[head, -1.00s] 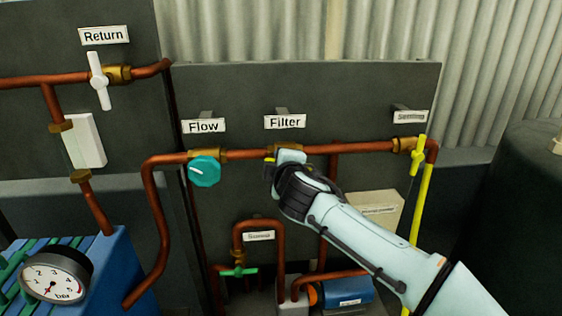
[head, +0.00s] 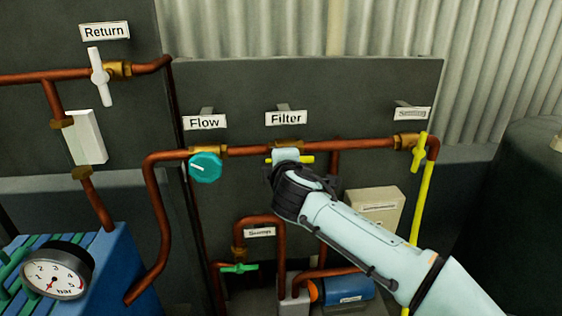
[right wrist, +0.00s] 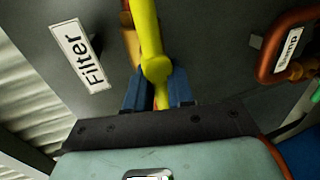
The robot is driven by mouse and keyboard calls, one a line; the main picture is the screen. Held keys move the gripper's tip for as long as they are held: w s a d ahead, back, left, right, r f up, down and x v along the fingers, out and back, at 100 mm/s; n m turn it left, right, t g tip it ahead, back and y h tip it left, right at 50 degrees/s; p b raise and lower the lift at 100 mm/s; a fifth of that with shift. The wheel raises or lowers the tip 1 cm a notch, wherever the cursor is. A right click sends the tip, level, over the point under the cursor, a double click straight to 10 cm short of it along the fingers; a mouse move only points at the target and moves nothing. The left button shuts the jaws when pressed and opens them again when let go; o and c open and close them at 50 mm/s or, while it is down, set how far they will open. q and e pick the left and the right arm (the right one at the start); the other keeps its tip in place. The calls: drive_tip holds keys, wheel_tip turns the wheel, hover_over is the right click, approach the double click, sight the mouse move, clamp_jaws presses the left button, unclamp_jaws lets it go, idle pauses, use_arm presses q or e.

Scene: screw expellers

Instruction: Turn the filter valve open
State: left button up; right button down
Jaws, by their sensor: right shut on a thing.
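The filter valve has a yellow handle (head: 307,160) under the "Filter" sign (head: 286,118) in the head view. The handle lies about level, roughly along the copper pipe behind it; my gripper hides its middle. In the right wrist view the yellow handle (right wrist: 148,30) runs from the top edge down past its round hub. My right gripper (head: 284,162) is at the valve. Its blue fingers in the right wrist view (right wrist: 159,92) are shut on the handle, one on each side, below the hub. My left gripper is not in view.
A teal flow knob (head: 205,167) sits just left of my gripper. A yellow-handled valve (head: 419,152) is at the right pipe end. A green-handled valve (head: 239,268) and copper loop (head: 258,220) are below. A pressure gauge (head: 57,270) stands lower left.

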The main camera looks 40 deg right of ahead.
drive_tip(key=c, duration=1.1)
unclamp_jaws()
drive_tip(key=shift+c, duration=0.2)
drive_tip(key=b+v, duration=0.1)
drive_tip(key=v, duration=1.2)
drive_tip(key=shift+s+a, duration=0.2)
